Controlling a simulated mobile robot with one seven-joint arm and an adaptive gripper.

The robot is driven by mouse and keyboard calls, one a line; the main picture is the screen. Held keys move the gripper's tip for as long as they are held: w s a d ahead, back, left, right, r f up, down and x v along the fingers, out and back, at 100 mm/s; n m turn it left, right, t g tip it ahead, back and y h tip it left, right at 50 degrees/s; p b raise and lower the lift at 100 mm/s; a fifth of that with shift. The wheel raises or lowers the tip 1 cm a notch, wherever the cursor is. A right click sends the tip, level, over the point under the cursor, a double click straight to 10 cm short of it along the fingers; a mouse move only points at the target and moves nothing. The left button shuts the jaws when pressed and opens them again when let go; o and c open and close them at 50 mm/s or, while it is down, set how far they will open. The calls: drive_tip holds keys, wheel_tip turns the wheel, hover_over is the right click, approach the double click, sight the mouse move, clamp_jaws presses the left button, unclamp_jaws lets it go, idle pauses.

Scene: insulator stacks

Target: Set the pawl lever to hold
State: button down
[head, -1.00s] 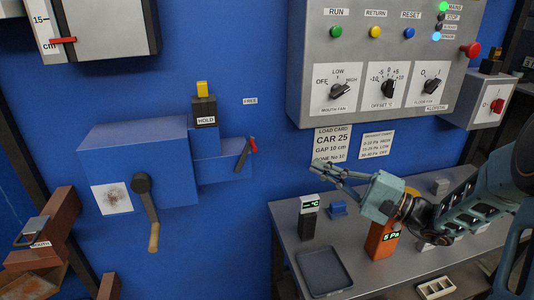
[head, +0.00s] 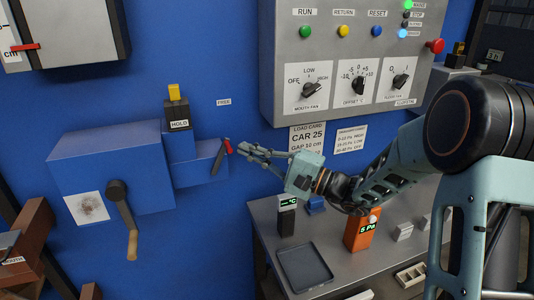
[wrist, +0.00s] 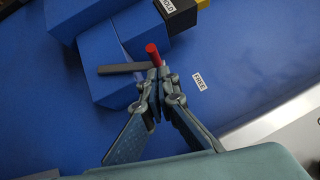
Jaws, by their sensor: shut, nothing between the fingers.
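The pawl lever (head: 227,147) is a dark bar with a red tip on the right end of a blue housing (head: 200,165). It tilts up to the right. In the wrist view its red tip (wrist: 152,53) stands just beyond my fingertips. The HOLD label (head: 180,124) is on a dark block up and left of the lever; the FREE label (head: 223,102) is on the wall above it. My gripper (head: 243,149) is shut and empty, its fingertips close to the right side of the red tip. I cannot tell whether they touch.
A hand crank (head: 124,215) hangs on the housing's front at left. A control panel (head: 350,60) juts out at upper right. The bench (head: 265,215) below my arm holds a dark tray (head: 304,268) and an orange meter (head: 361,233).

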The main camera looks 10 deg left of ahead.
sight(226, 145)
drive_tip(key=shift+s+a+r, duration=0.1)
drive_tip(key=shift+s+a, duration=0.2)
drive_tip(key=shift+a, duration=0.2)
drive_tip(key=shift+s+a+r+n+h, duration=0.1)
drive_tip(key=shift+a+r+n+h, duration=0.1)
drive_tip(key=shift+r+n+h, duration=0.1)
drive_tip(key=a+n+h+b, duration=0.1)
drive_tip(key=s+a+r+n+h, duration=0.1)
drive_tip(key=s+a+r+n+h+b, duration=0.1)
drive_tip(key=shift+s+a+g+b, duration=0.1)
drive_tip(key=shift+a+g+b, duration=0.05)
drive_tip(key=shift+g+b, duration=0.25)
drive_tip(key=shift+s+a+r+n+t+h+b, duration=0.15)
drive_tip(key=shift+s+a+n+h, duration=0.2)
drive_tip(key=shift+a+n+h, duration=0.25)
drive_tip(key=shift+s+a+n+t+h+b, duration=0.1)
drive_tip(key=shift+s+a+n+h+b, duration=0.1)
drive_tip(key=shift+s+a+n+h, duration=0.35)
drive_tip(key=shift+s+a+r+n+t+h+b, duration=0.15)
drive_tip(key=shift+a+n+h, duration=0.2)
drive_tip(key=shift+a+h, duration=0.4)
drive_tip(key=shift+f, duration=0.15)
